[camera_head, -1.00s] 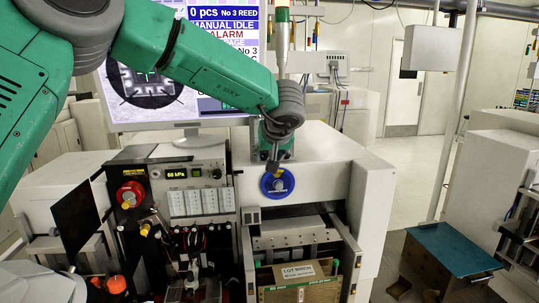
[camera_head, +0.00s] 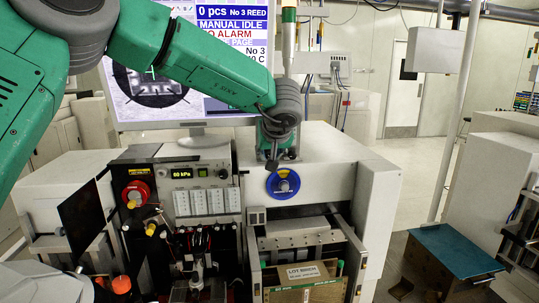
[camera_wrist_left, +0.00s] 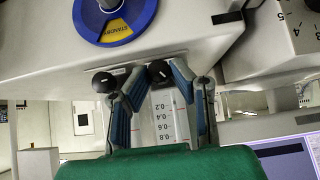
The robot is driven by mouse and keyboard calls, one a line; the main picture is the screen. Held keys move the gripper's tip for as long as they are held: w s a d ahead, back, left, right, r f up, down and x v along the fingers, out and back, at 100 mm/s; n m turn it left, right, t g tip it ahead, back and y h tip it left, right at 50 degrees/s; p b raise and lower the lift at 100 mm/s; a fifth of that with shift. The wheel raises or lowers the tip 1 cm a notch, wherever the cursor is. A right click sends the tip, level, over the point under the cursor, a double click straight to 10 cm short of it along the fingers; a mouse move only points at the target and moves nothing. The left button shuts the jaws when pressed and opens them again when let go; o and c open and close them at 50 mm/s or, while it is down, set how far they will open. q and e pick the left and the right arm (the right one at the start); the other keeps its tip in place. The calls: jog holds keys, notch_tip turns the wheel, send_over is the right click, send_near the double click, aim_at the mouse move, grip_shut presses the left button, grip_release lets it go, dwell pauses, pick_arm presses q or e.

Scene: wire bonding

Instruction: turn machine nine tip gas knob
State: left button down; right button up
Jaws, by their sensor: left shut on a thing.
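In the left wrist view my left gripper (camera_wrist_left: 157,76) has its two blue-padded fingers closed around a small black knob (camera_wrist_left: 159,71) above a clear flow tube with a printed scale (camera_wrist_left: 162,120). A second black knob (camera_wrist_left: 103,82) sits just outside the left finger. A blue dial (camera_wrist_left: 113,18) with a yellow STANDBY label is at the top of that view, apart from the fingers. In the head view the dial (camera_head: 283,184) is on the machine front, and my left gripper (camera_head: 279,158) is just above it, its fingers too small and dark to make out. My right gripper is not in view.
The machine (camera_head: 330,172) has a monitor (camera_head: 165,100) behind it and a control panel with a red knob (camera_head: 135,194) on its left. A box labelled as a lot (camera_head: 303,273) sits in the lower bay. A blue-green topped cabinet (camera_head: 452,252) stands on the right.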

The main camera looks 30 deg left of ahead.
pick_arm(q)
jog(key=shift+d+f, duration=0.15)
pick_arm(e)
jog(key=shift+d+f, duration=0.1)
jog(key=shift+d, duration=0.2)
pick_arm(q)
jog(key=shift+a, duration=0.2)
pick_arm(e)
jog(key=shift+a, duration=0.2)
pick_arm(q)
jog(key=c, duration=1.4)
grip_release()
jog(key=shift+d, duration=0.1)
jog(key=shift+w, duration=0.1)
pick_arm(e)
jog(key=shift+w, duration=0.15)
pick_arm(q)
jog(key=shift+r, duration=0.2)
jog(key=v, duration=1.1)
jog(key=shift+d, duration=0.3)
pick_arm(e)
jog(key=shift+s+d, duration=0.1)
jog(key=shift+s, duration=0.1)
